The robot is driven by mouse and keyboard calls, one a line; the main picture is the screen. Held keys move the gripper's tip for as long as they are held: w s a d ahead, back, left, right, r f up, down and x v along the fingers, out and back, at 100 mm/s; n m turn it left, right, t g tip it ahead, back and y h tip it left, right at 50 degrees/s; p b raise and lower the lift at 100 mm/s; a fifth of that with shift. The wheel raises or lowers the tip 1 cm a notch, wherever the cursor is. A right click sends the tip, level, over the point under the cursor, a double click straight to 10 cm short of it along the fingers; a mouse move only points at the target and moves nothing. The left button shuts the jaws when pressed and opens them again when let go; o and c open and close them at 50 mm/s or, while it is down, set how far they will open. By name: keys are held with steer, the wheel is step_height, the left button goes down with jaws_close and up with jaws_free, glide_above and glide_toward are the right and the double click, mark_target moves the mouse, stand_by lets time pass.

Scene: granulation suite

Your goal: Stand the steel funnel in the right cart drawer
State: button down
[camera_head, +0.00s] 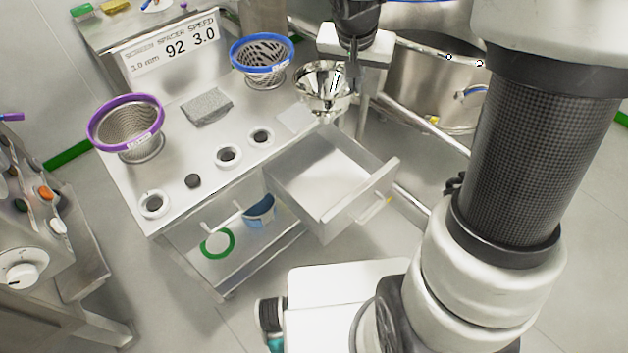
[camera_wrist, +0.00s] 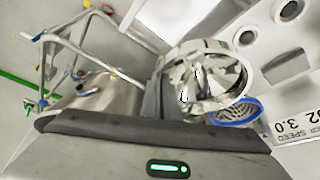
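The shiny steel funnel (camera_head: 324,84) has its wide mouth up and stem down, near the cart's right end behind the open right drawer (camera_head: 284,195). My gripper (camera_head: 352,82) is at the funnel's right side and seems shut on its wall; the funnel partly hides the fingers. In the wrist view the funnel (camera_wrist: 212,72) lies right against a grey finger (camera_wrist: 160,98). The funnel appears held up, its stem clear of the drawer. The right drawer is pulled out, with a bare pale floor showing.
The cart top (camera_head: 185,150) carries a purple-rimmed strainer (camera_head: 128,122), a blue-rimmed strainer (camera_head: 262,58), a grey pad (camera_head: 207,107) and several round collars. The lower left drawer (camera_head: 232,285) holds a green ring (camera_head: 217,243) and a blue item (camera_head: 259,210). A steel vessel (camera_head: 425,85) stands behind rails.

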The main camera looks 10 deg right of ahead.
step_height(320, 180, down, 31)
steer(key=d+m+b, duration=0.1)
steer(key=m+b, duration=0.1)
steer(key=b, duration=1.4)
steer(key=shift+s+h, duration=0.3)
steer(key=shift+s, duration=0.1)
steer(key=shift+d, duration=0.1)
steer(key=shift+f+b, duration=0.3)
steer(key=shift+b, duration=0.1)
steer(key=c, duration=2)
jaws_free()
steer(key=shift+r, duration=0.1)
steer(key=shift+c, duration=0.2)
